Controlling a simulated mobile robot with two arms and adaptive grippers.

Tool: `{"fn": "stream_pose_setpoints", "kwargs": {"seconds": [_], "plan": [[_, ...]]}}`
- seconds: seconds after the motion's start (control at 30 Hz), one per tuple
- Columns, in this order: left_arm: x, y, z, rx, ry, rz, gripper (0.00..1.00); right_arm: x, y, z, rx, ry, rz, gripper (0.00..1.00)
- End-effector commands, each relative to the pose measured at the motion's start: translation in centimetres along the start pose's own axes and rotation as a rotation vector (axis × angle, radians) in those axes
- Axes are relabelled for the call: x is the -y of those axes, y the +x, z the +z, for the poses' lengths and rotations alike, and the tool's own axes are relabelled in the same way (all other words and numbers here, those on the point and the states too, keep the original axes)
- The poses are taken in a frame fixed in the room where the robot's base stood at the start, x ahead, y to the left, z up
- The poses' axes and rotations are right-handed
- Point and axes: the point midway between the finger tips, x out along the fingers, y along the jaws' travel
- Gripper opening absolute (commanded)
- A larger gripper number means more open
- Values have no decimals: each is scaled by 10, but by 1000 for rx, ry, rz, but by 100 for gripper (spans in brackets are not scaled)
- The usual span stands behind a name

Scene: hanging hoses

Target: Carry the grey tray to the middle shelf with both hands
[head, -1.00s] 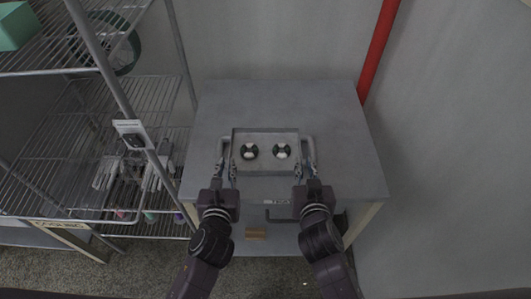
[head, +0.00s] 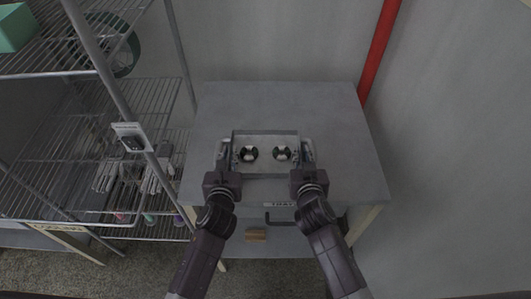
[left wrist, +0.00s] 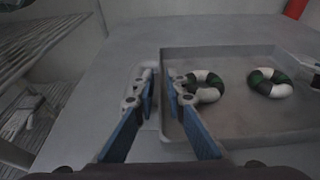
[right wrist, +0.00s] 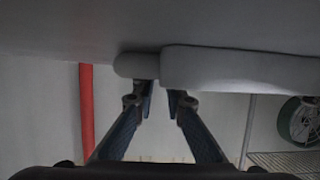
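The grey tray (head: 265,170) lies flat on the grey table, with a handle on its left and right sides. It holds two green-and-white rings (head: 248,154) (head: 282,154). The head view hides most of both fingers. The middle shelf (head: 50,195) of the wire rack is at the left.
The table top (head: 285,105) is clear behind the tray. A green hose reel (head: 118,45) is behind the rack. A red pipe (head: 378,50) runs down the wall at right.

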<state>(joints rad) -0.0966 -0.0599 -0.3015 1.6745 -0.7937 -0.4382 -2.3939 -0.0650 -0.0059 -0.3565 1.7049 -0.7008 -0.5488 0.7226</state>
Motion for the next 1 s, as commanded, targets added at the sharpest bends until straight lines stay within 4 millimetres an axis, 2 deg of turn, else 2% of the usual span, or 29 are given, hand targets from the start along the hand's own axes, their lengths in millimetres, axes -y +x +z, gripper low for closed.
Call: {"fn": "stream_pose_setpoints", "kwargs": {"seconds": [0.37,0.5,1.0], "plan": [[0,6,0,1,-1,0,12,0,6,0,0,0,0,12],[0,5,0,1,-1,0,0,0,5,0,0,0,0,0],[0,5,0,0,-1,0,0,0,5,0,0,0,0,0]]}}
